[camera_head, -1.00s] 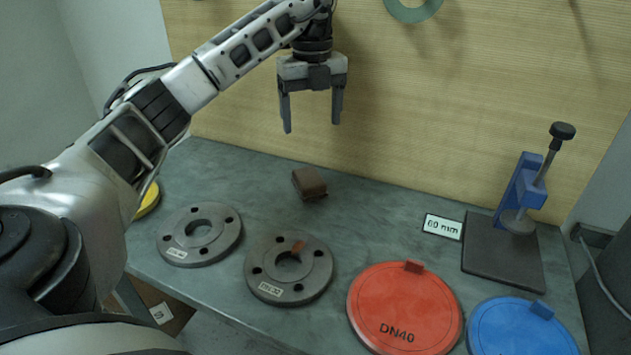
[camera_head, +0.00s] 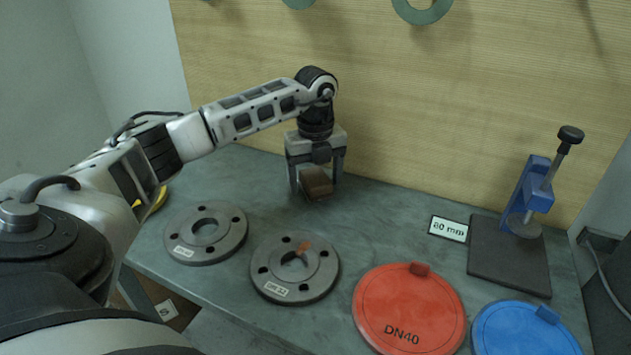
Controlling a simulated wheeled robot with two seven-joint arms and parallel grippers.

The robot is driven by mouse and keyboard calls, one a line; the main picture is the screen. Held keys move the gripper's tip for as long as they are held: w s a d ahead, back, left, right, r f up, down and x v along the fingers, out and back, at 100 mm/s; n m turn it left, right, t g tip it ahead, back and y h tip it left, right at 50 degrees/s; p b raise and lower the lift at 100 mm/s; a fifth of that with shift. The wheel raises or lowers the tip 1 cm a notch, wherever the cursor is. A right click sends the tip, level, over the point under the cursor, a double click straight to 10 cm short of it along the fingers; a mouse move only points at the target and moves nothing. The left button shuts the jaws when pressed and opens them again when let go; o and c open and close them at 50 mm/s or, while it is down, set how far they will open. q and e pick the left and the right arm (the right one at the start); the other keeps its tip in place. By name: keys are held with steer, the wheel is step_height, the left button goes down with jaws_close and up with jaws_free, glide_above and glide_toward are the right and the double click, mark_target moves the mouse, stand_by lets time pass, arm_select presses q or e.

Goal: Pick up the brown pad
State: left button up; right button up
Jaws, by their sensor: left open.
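The brown pad (camera_head: 316,183) is a small block on the grey-green bench, behind the two grey flanges. My left gripper (camera_head: 315,186) points down over it and is open. One finger is at the pad's left side and the other at its right side, with the palm above. I cannot tell whether the fingers touch the pad. My right gripper is not in view.
Two grey flanges (camera_head: 205,233) (camera_head: 295,267) lie in front of the pad. A red DN40 disc (camera_head: 408,305), a blue disc (camera_head: 528,332), an 80 mm sign (camera_head: 448,229) and a blue clamp stand (camera_head: 533,195) are to the right. A ribbed wall (camera_head: 420,110) stands behind.

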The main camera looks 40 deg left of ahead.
mark_target(316, 176)
arm_select(q)
steer(key=c, duration=1.1)
steer(key=shift+r, duration=0.15)
steer(key=shift+r, duration=0.25)
step_height(316, 176, up, 2)
steer(key=shift+r+b, duration=0.1)
steer(key=shift+b, duration=0.3)
steer(key=s+d+r, duration=0.2)
steer(key=s+r, duration=0.1)
steer(key=s+d+r, duration=0.3)
steer(key=s, duration=0.1)
steer(key=s+d+r, duration=0.3)
steer(key=s+r, duration=0.1)
steer(key=shift+s+d, duration=0.1)
steer(key=shift+d, duration=0.1)
steer(key=shift+o, duration=0.6)
